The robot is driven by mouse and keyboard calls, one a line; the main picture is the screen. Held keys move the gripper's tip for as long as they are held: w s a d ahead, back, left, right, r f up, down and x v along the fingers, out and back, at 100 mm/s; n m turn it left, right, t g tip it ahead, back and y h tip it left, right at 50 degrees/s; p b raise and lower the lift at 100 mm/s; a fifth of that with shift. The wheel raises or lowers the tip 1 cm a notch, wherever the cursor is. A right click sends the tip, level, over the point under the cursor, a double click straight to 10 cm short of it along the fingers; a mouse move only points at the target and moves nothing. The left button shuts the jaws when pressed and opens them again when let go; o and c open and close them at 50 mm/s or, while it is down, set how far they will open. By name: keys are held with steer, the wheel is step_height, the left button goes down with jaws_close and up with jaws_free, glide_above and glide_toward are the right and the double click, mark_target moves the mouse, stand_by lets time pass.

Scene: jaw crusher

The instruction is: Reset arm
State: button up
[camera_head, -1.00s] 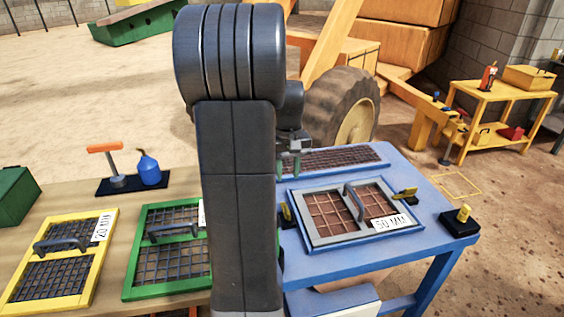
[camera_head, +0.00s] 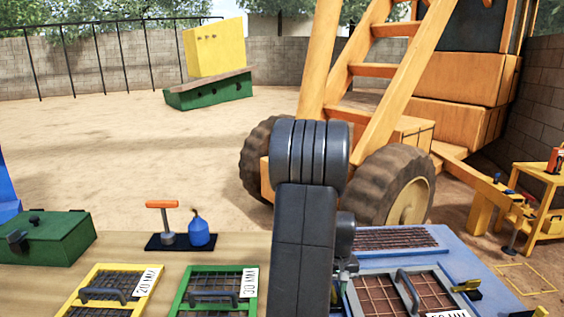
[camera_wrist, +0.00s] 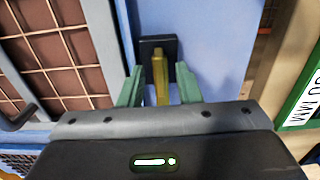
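My gripper (camera_wrist: 158,88) shows two green fingers spread apart in the wrist view. Between them in the picture is a yellow clamp handle (camera_wrist: 160,72) on a black base (camera_wrist: 149,45), at the edge of the blue table. The fingers do not visibly touch the handle, and I cannot tell how far beyond them it lies. In the head view my own arm hides most of the gripper and this clamp. The 50 MM screen (camera_head: 428,291), grey-framed with brown mesh, lies on the blue table (camera_head: 468,258).
A green 30 MM screen (camera_head: 181,299) and a yellow 20 MM screen (camera_head: 70,308) lie on the wooden table (camera_head: 115,255). A green toolbox (camera_head: 48,240), an orange-handled tool (camera_head: 163,204) and a blue oil can (camera_head: 198,230) stand behind. Another yellow clamp (camera_head: 467,285) is beside the 50 MM screen.

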steer(key=shift+r, duration=0.15)
step_height(320, 180, up, 13)
steer(key=p, duration=0.1)
step_height(320, 180, down, 14)
steer(key=shift+r+b, duration=0.2)
steer(key=shift+b, duration=0.35)
steer(key=shift+r+m, duration=0.1)
steer(key=shift+m, duration=0.4)
steer(key=m, duration=0.3)
steer(key=shift+r+m, duration=0.1)
steer(key=shift+m, duration=0.3)
steer(key=m, duration=0.5)
steer(key=shift+m+b, duration=0.3)
steer(key=shift+b, duration=0.05)
